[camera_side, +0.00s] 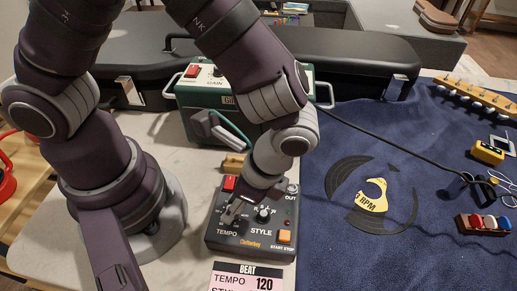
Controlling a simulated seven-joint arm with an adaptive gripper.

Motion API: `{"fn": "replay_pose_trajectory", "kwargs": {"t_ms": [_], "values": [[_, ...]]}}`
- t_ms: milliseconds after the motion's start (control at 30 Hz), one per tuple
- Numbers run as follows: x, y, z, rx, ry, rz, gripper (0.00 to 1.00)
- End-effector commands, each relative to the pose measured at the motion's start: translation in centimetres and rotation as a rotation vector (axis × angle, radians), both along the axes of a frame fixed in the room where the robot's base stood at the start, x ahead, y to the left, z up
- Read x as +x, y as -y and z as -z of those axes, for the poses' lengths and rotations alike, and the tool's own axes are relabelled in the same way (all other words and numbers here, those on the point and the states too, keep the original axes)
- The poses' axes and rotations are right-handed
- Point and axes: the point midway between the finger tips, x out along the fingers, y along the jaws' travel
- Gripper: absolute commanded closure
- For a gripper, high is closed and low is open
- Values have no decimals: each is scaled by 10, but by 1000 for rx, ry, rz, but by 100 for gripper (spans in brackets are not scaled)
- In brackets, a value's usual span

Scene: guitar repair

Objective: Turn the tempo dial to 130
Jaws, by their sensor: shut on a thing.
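The dark drum machine box (250,243) lies on the pale bench top, with the labels TEMPO and STYLE on its face. My gripper (234,215) reaches down onto the box just above the TEMPO label and is shut on the tempo dial there. The fingers hide most of that dial and its pointer. The style dial (263,214) is right of my fingers. A BEAT readout (246,278) at the bottom edge shows TEMPO 120; its STYLE line is cut off.
The box also carries a red button (229,183) and an orange start/stop button (285,236). A green amplifier (190,97) with a gain label stands behind, and a black case (335,46) beyond it. A blue mat (310,262) at right holds small tools.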

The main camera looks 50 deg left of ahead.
Motion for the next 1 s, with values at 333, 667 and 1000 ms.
{"fn": "replay_pose_trajectory", "kwargs": {"t_ms": [333,667,1000], "values": [[-1,0,0,0,0,134,100],[0,0,0,1,1,160,100],[0,0,0,0,1,160,67]]}}
